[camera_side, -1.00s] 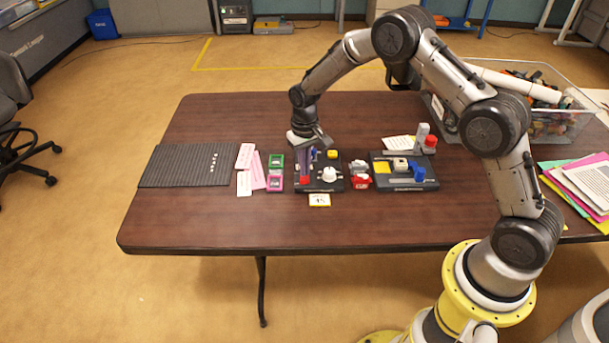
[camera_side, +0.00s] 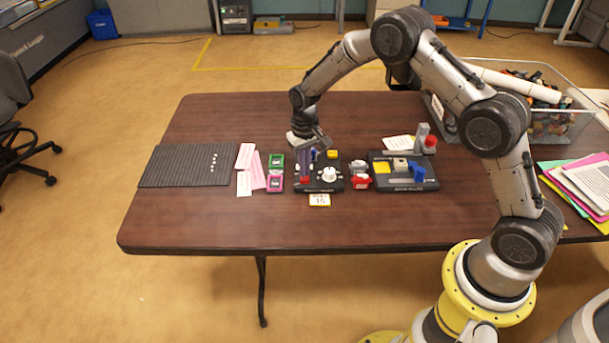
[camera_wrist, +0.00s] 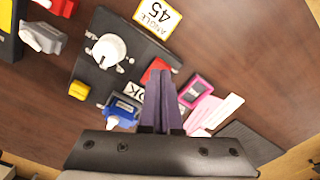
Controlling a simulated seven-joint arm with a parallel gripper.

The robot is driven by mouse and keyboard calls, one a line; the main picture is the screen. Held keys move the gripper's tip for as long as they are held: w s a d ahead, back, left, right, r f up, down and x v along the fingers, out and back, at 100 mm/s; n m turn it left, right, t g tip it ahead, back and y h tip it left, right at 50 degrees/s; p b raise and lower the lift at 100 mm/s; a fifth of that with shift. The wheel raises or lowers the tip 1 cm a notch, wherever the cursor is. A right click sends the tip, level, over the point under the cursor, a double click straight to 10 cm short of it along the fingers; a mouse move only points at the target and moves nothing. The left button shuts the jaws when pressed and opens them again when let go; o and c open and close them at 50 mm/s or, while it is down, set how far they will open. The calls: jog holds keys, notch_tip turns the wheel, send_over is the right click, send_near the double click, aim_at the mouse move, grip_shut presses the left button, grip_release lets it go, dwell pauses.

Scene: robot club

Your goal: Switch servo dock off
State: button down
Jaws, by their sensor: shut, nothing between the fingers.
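The servo dock is a black panel (camera_side: 334,185) near the middle of the table, also in the wrist view (camera_wrist: 86,66). It carries a white knob (camera_wrist: 108,51), a yellow button (camera_wrist: 79,90), a blue part with a white lever (camera_wrist: 121,108) and a red part (camera_wrist: 154,69) at its front left corner. My gripper (camera_side: 304,182) is shut and empty, pointing down at the red part. Its purple-grey fingertips (camera_wrist: 160,76) overlap the red part in the wrist view and hide some of it. I cannot tell for sure whether they touch it.
An "ANGLE 45" card (camera_wrist: 158,17) lies in front of the dock. A red and grey piece (camera_side: 360,176) and another black panel (camera_side: 428,184) stand to the right. Green and pink pieces (camera_side: 275,180), pink cards (camera_side: 258,170) and a dark ribbed mat (camera_side: 185,167) lie left. The table front is clear.

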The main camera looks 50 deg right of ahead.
jog(key=shift+f, duration=0.9)
dwell(0.4)
jog(key=shift+r, duration=3.5)
